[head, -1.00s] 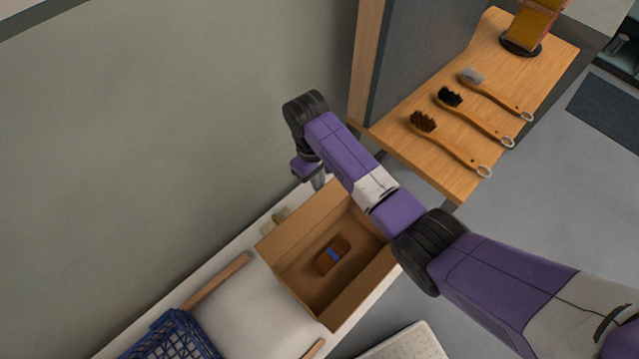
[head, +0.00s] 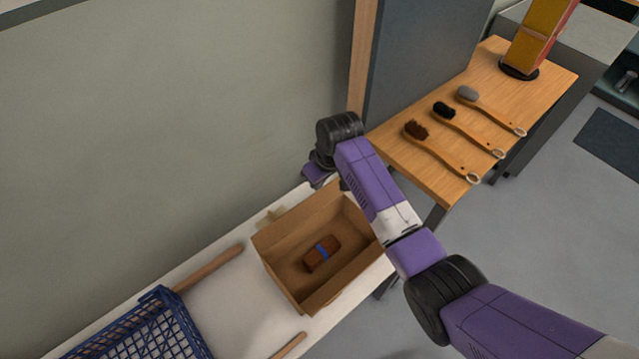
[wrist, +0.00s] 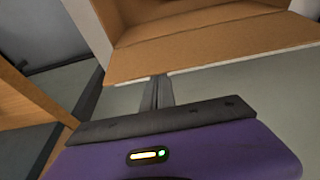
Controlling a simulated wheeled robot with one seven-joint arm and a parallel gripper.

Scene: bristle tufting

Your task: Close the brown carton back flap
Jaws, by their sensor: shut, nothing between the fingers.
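The open brown carton (head: 335,285) stands on the white bench, with a brown block with a blue band (head: 322,253) on its floor. In the wrist view a broad cardboard panel (wrist: 215,48), apparently the back flap, stretches across the top, with the carton interior beyond it. My gripper (wrist: 158,88) is shut and empty, its fingertips close to the panel's near edge. I cannot tell whether they touch it. In the head view my gripper is at the carton's back corner, its fingertips hidden behind my wrist and the carton.
A blue basket (head: 140,335) and a wooden roller-like bar (head: 210,267) lie left of the carton. The wall (head: 150,130) rises close behind the bench. A wooden table (head: 455,185) with several brushes and a grey panel (head: 425,60) stands to the right.

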